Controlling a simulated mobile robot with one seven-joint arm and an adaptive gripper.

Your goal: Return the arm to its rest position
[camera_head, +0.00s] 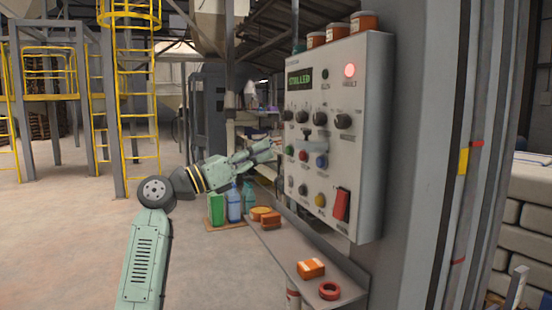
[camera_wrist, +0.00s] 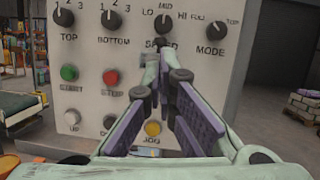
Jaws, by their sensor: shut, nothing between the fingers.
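My arm reaches up from the bottom left of the head view. My gripper (camera_head: 266,149) is at the left side of the control panel (camera_head: 372,140), level with its green button (camera_head: 289,150). The wrist view shows my gripper (camera_wrist: 163,58) with its purple-padded fingers closed together at the tips and empty. The fingers point at the panel (camera_wrist: 88,50) just below the speed knob. They cover part of the panel's middle. I cannot tell whether the tips touch it.
The panel's display (camera_head: 299,79) reads STALLED and a red fault lamp (camera_head: 349,71) is lit. Bottles (camera_head: 234,203) stand beyond my arm. Open floor (camera_head: 60,240) lies to the left.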

